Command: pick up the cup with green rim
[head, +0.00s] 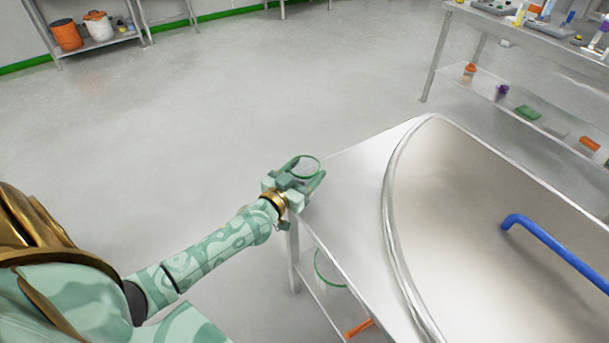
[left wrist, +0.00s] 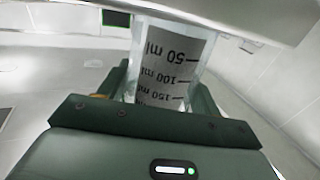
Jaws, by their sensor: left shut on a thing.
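The cup with green rim (head: 306,166) is a clear vessel held in my left gripper (head: 300,180) at the left corner of the steel table. In the left wrist view the cup (left wrist: 172,62) shows a grey band with black volume marks that read upside down. The fingers of my left gripper (left wrist: 165,95) are closed on its two sides. Whether the cup touches the table cannot be told. My right gripper is in neither view.
The steel table (head: 345,175) has a large curved basin with a blue handle (head: 555,249). Another green-rimmed vessel (head: 328,268) and an orange item (head: 359,327) sit on its lower shelf. A bench (head: 500,75) with labware stands at upper right. The floor at left is open.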

